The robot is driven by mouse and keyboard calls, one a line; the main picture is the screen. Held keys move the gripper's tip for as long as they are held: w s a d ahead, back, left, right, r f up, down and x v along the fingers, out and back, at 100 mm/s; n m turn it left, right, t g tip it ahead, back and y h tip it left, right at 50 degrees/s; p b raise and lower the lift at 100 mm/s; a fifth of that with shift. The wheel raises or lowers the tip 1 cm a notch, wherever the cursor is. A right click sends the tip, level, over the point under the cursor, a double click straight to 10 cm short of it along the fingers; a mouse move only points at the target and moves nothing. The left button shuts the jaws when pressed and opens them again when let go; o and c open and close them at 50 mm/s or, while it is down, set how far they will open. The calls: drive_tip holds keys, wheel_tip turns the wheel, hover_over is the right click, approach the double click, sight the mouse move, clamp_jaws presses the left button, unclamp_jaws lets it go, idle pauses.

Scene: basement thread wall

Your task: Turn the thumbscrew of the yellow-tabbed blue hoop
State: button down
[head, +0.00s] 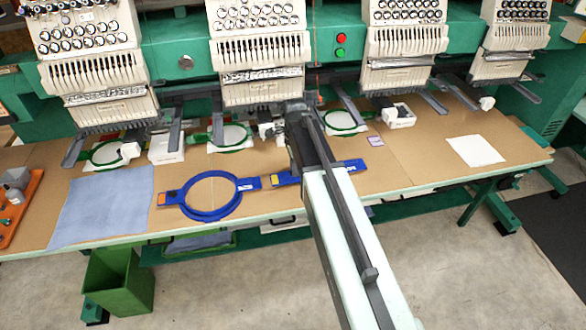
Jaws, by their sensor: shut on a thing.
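The yellow-tabbed blue hoop lies on the brown table, mostly hidden behind my arm. Its left bracket with the yellow tab (279,181) shows just left of the arm, and its right bracket (353,166) shows to the right. The ring and the thumbscrew are hidden. My arm reaches in from the lower right, and its dark far end stands over the hoop's place. My gripper's fingers are hidden behind the arm, so I cannot see what they touch.
Another blue hoop (212,213) with an orange tab lies to the left, beside a light blue cloth (103,206). An orange tray (17,211) is at the far left. Embroidery heads stand along the back. The table right of my arm is mostly clear, with a white cloth (475,151).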

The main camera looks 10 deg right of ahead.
drive_tip(key=shift+n, duration=0.6)
idle(1.1)
drive_tip(key=c, duration=1.5)
unclamp_jaws()
drive_tip(key=shift+r, duration=0.15)
wheel_tip(320, 180, up, 8)
drive_tip(key=p, duration=0.8)
drive_tip(key=shift+f, duration=0.25)
